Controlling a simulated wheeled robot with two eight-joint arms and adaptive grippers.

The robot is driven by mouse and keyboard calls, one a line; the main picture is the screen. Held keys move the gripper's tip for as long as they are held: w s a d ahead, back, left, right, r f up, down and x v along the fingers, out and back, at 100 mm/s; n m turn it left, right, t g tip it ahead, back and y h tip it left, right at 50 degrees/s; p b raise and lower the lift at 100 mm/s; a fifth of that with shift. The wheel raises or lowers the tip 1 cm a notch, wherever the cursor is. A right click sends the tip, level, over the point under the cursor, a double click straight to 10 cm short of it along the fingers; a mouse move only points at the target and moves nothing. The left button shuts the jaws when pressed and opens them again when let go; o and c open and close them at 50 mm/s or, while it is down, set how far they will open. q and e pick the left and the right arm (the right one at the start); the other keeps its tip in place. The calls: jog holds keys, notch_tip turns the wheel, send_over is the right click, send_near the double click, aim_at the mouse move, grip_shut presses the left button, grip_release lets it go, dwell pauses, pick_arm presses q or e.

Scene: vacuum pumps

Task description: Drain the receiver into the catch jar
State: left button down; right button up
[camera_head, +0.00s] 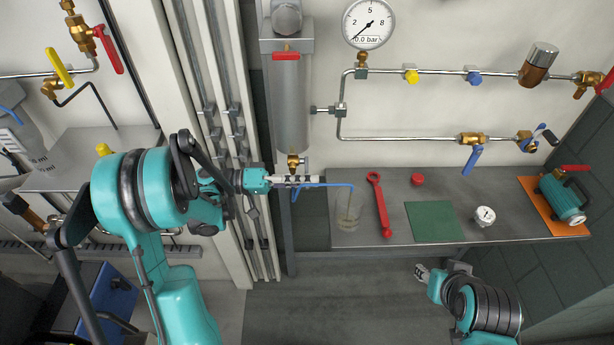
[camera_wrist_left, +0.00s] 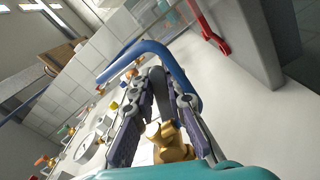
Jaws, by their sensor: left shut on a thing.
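The receiver (camera_head: 291,105) is a grey upright cylinder on the wall with a brass drain valve (camera_head: 293,161) at its bottom. My left gripper (camera_head: 306,181) is shut at this valve. The wrist view shows brass (camera_wrist_left: 170,147) between its fingers; they hide the exact grip. A thin blue tube (camera_head: 335,185) runs right from there, its bent end above the glass catch jar (camera_head: 347,222). The tube also crosses the left wrist view (camera_wrist_left: 150,46). A faint streak hangs between tube end and jar. My right gripper (camera_head: 421,273) is below the bench, away from everything; its fingers are too small to read.
On the grey bench (camera_head: 400,190) lie a red wrench (camera_head: 380,205), a red cap (camera_head: 417,179), a green mat (camera_head: 433,222) and a small gauge (camera_head: 484,215). A teal pump (camera_head: 563,197) stands on an orange mat at right. Pipes and a pressure gauge (camera_head: 368,22) are above.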

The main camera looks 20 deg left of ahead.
pick_arm(q)
jog(key=shift+s+r+n, duration=0.15)
jog(key=shift+r+n, duration=0.4)
jog(key=shift+n, duration=0.45)
jog(key=c, duration=1.5)
grip_release()
jog(key=shift+n, duration=0.3)
jog(key=shift+a, duration=0.1)
jog(key=shift+v, duration=0.9)
jog(key=v, duration=0.6)
jog(key=shift+b, duration=0.4)
